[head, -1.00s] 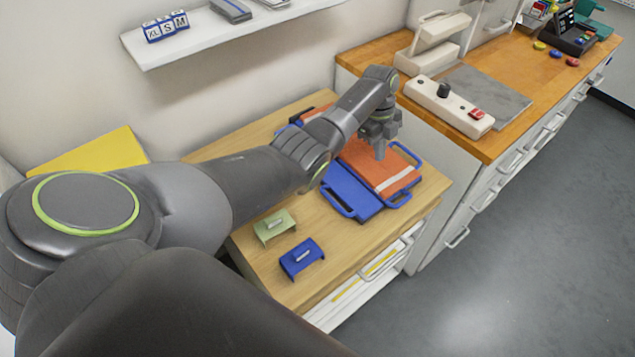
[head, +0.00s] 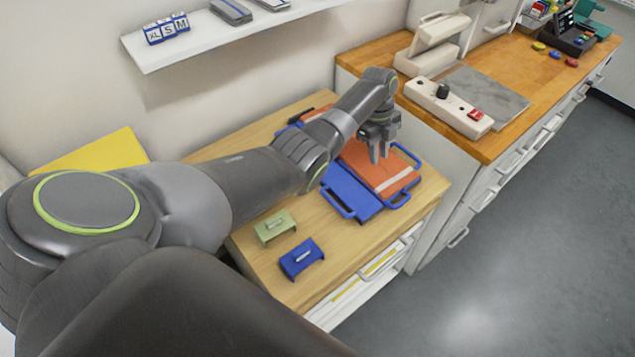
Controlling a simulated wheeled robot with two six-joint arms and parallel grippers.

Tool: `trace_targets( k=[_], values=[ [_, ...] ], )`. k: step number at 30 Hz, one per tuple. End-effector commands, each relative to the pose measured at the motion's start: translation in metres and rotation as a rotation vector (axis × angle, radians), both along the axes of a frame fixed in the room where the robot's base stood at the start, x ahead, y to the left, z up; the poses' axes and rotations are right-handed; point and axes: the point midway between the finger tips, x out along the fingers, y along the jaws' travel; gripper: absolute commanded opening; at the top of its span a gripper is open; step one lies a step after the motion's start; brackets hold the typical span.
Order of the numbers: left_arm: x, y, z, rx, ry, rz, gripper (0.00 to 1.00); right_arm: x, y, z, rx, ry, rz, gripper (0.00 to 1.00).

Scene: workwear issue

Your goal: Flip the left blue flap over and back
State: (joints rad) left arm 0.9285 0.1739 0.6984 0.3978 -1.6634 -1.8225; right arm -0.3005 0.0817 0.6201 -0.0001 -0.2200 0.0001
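The blue folding board lies on the wooden table. Its left blue flap (head: 348,188) lies flat, with a handle at its front edge. An orange garment (head: 376,168) with a pale stripe lies on the board, to the right of that flap. My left gripper (head: 379,158) points down over the garment's left part, with its two fingers apart and nothing seen between them. I cannot tell whether the fingertips touch the cloth. My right gripper is not in view.
A green bracket-like piece (head: 275,227) and a blue one (head: 302,259) stand on the table's front left. A control box (head: 449,106) with a red switch sits on the orange-brown counter at right. A white shelf (head: 220,33) is on the wall above.

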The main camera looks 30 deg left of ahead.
Motion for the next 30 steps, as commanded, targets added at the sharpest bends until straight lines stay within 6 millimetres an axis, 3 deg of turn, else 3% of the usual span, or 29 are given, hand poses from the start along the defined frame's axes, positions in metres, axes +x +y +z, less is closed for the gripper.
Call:
trace_targets(
  k=[8,30],
  values=[
    [0.000,0.000,0.008,0.000,-0.001,0.000,0.24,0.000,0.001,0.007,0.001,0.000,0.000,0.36],
    [0.000,0.000,0.080,0.000,0.000,0.000,0.24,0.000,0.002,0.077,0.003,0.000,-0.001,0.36]
  ],
)
